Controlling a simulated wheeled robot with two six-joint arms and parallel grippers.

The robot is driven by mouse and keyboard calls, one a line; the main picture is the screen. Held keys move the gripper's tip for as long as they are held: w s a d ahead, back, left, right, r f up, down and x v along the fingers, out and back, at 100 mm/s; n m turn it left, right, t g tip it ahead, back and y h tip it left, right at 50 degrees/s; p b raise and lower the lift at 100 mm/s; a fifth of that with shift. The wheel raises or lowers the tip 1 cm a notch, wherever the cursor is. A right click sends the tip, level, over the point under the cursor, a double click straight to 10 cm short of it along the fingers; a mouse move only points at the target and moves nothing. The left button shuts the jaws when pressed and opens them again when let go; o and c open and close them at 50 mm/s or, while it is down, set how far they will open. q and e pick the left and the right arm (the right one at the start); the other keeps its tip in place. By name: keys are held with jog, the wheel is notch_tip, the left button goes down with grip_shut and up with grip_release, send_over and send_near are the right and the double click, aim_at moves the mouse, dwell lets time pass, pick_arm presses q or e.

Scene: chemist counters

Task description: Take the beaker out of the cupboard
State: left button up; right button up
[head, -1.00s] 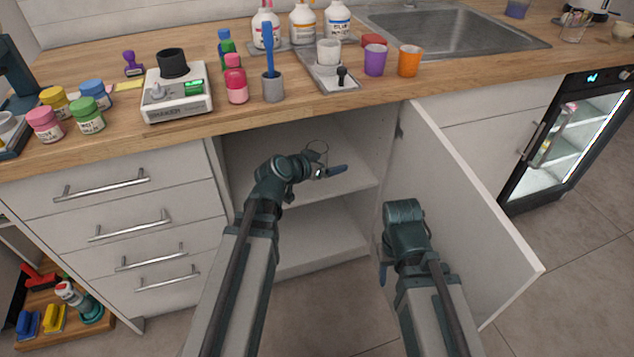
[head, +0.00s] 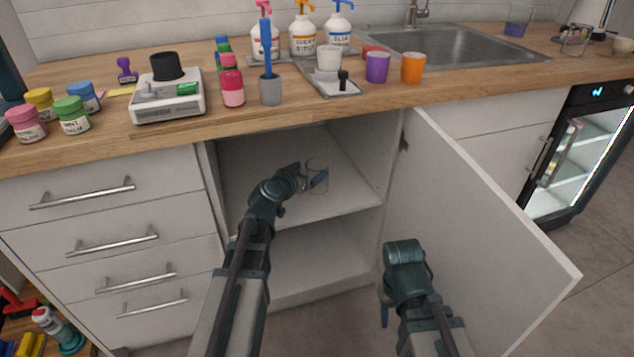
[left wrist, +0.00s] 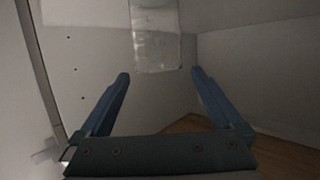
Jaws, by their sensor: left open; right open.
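The beaker (head: 317,166) is clear glass and stands upright on the upper shelf (head: 345,205) inside the open cupboard. My left gripper (head: 306,177) is inside the cupboard, open, with its fingers at the beaker in the head view. In the left wrist view the beaker (left wrist: 157,38) shows just beyond the tips of my left gripper (left wrist: 160,74), in line with the gap between them. I see no grip on it. My right gripper (head: 385,305) is low in front of the cupboard beside the door, open and empty, partly hidden by its own wrist.
The white cupboard door (head: 480,215) stands wide open on the right. The wooden counter (head: 300,112) overhangs the cupboard, with bottles, cups and a scale (head: 167,100) on it. Closed drawers (head: 110,200) are at left. The lower shelf (head: 310,265) looks empty.

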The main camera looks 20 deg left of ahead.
aim_at(322, 164)
pick_arm(q)
jog(key=x, duration=0.3)
jog(key=shift+w+d+f+b, duration=0.1)
jog(key=shift+w+f+b, duration=0.05)
jog(key=shift+w+b, duration=0.2)
jog(key=b+x, duration=0.1)
jog(key=x, duration=0.1)
jog(key=f+b+x, duration=0.1)
jog(key=x, duration=0.1)
jog(key=shift+w+d, duration=0.1)
jog(key=shift+w, duration=0.4)
jog(key=shift+s, duration=0.1)
jog(key=shift+c, duration=0.2)
jog(key=c, duration=1.1)
jog(key=shift+c, duration=0.2)
